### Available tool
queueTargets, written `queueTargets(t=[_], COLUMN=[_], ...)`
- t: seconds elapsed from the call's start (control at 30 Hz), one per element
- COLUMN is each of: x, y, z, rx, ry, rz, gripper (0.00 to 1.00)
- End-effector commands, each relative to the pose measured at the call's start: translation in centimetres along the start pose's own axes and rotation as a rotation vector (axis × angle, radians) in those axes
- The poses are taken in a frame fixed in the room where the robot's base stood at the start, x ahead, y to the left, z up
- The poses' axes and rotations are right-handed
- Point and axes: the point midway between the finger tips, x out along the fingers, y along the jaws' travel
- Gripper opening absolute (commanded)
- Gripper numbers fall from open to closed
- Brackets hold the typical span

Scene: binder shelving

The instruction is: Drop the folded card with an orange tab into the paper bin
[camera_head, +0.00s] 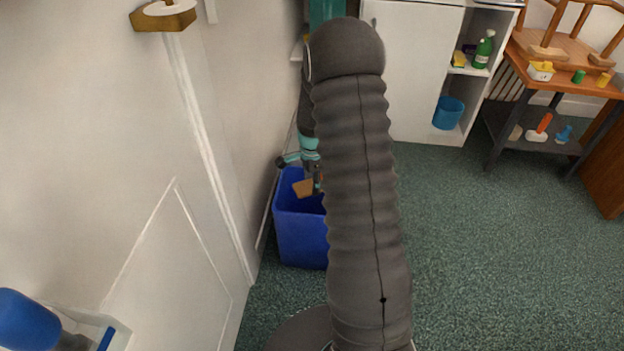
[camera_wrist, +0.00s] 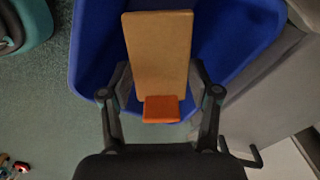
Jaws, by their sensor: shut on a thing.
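The folded card (camera_wrist: 157,55) is tan, with an orange tab (camera_wrist: 161,109) at its near end in the wrist view. My gripper (camera_wrist: 160,78) is shut on the card, with one finger on each side of it. In the head view my gripper (camera_head: 315,185) is partly hidden by my arm, and a tan bit of the card (camera_head: 303,188) shows beside it. The blue paper bin (camera_head: 301,238) stands on the floor against the wall, partly behind my arm. The card is over the bin's opening; the bin's blue wall (camera_wrist: 88,50) shows around it in the wrist view.
The white wall (camera_head: 130,130) is close on the left of the bin. A white cabinet (camera_head: 410,70) stands behind, with a small blue bucket (camera_head: 448,113) in it. A wooden-topped cart (camera_head: 565,75) is at the right. The green carpet (camera_head: 480,240) is clear at the right.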

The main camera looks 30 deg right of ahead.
Motion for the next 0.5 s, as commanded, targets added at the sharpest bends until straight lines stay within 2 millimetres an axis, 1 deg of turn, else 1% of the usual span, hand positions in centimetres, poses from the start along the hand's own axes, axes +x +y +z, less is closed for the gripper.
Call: queueTargets(t=[0.03,0.5], x=[0.9,5.7], y=[0.0,0.0], z=[0.0,0.0], rx=[0.0,0.0], ry=[0.0,0.0], rz=[0.001,0.001], gripper=[0.38,0.38])
